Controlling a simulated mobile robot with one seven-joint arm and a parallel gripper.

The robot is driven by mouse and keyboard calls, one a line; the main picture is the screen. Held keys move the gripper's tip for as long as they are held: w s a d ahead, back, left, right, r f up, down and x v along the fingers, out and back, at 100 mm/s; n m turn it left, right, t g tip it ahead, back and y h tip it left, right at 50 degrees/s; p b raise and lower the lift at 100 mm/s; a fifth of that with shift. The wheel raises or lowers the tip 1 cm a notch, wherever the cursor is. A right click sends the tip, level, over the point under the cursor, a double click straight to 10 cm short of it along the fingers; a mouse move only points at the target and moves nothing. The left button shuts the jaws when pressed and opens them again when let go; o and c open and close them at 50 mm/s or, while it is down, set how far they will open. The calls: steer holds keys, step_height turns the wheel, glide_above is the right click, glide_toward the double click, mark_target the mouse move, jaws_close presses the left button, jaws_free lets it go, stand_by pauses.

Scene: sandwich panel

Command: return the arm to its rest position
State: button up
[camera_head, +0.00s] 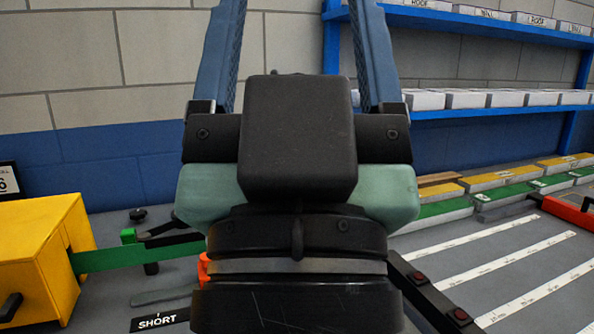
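My gripper (297,30) fills the middle of the head view, seen from behind. Its black body and green-grey sides stand upright in front of the camera. Its two blue fingers point up and are set wide apart. Only the wall and a shelf post show between them. The fingertips run out of the top of the picture, so their ends are hidden. The rest of my arm is largely hidden behind the gripper's round black base.
A yellow box (40,258) with a green strip (135,257) stands at the left on the grey bench. A blue shelf (500,113) with several white boxes is at the back right. White strips (505,242) and coloured blocks (500,180) lie at the right.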

step_height(320, 180, up, 25)
steer(key=p, duration=2.3)
steer(key=shift+w+f, duration=0.1)
